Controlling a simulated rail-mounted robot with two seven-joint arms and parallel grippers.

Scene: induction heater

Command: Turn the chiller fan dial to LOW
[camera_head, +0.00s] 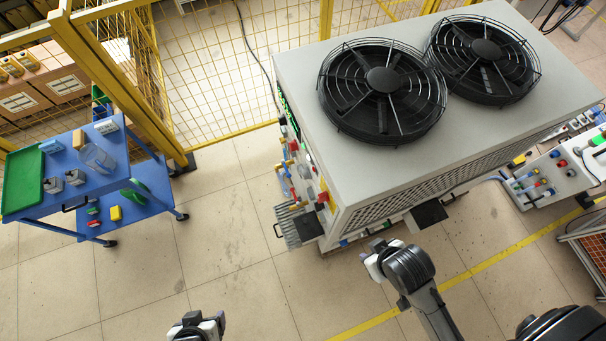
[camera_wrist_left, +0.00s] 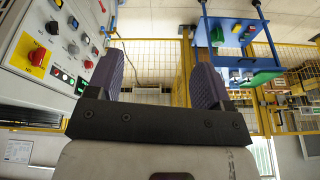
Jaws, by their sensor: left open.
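The chiller (camera_head: 450,125) is a large pale box with two black fans on top. Its control panel (camera_wrist_left: 20,40) is at the left in the left wrist view, which is upside down. The panel has a red switch on a yellow plate (camera_wrist_left: 39,57) and several black knobs (camera_wrist_left: 52,27). I cannot read the labels or tell which knob is the fan dial. My left gripper (camera_head: 203,320) is at the bottom of the head view, left of the chiller; its open, empty fingers (camera_wrist_left: 158,80) show beside the panel, apart from it. My right gripper (camera_head: 378,258) is in front of the chiller; its fingers are unclear.
A blue cart (camera_head: 150,180) with a green tray and small parts stands at the left. A yellow mesh fence (camera_head: 220,70) runs behind. Pipes and valves (camera_head: 292,180) stick out from the chiller's left side. Tiled floor between cart and chiller is clear.

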